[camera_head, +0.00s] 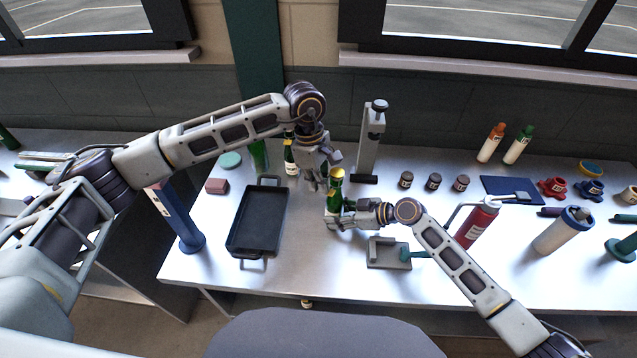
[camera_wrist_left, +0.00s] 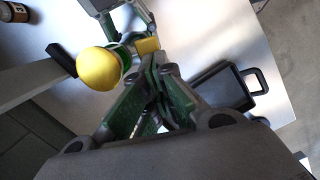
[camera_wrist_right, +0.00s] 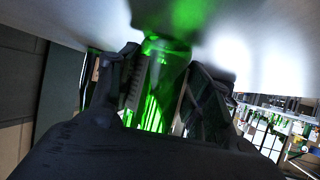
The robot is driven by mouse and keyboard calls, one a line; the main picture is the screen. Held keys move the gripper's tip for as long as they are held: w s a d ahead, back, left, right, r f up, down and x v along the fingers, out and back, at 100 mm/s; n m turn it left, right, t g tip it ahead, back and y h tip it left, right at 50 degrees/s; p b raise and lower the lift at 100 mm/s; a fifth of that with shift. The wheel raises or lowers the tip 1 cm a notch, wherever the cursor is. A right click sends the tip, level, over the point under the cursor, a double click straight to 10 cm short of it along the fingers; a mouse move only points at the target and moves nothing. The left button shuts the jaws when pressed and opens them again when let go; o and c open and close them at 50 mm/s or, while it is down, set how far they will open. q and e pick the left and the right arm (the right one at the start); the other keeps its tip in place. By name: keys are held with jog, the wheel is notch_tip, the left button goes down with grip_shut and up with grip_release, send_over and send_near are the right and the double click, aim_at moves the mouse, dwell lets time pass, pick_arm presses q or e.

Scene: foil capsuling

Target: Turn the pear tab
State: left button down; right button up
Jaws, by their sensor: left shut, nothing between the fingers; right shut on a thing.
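A green bottle (camera_head: 335,200) with a gold top stands on the table. In the left wrist view its round yellow top (camera_wrist_left: 98,68) is near the fingers, with a small yellow piece (camera_wrist_left: 147,46) beside it. I cannot tell for sure whether that piece is the pear tab. My right gripper (camera_head: 336,217) is shut on the bottle, low on its body; the green glass (camera_wrist_right: 160,85) shows between its fingers (camera_wrist_right: 165,95). My left gripper (camera_head: 319,178) is shut and empty, close to the bottle's top at its upper left. It also shows in the left wrist view (camera_wrist_left: 155,90).
A black tray (camera_head: 257,220) lies to the left. A grey upright press (camera_head: 370,145) stands behind the bottle, and more bottles (camera_head: 260,157) stand behind left. A grey fixture (camera_head: 388,253) lies in front. Small jars (camera_head: 434,182) and a red cylinder (camera_head: 477,223) are right.

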pick_arm(q)
jog(key=shift+a+f, duration=0.2)
jog(key=shift+f, duration=0.45)
jog(key=shift+w+f+g+h, duration=0.1)
jog(key=shift+f+g+h, duration=0.2)
jog(key=shift+f+h, duration=0.8)
jog(key=shift+d+f+y, duration=0.15)
jog(key=shift+f+y, duration=0.15)
jog(key=shift+f, duration=0.1)
jog(key=shift+r, duration=0.15)
dwell(1.1)
jog(key=shift+r, duration=0.7)
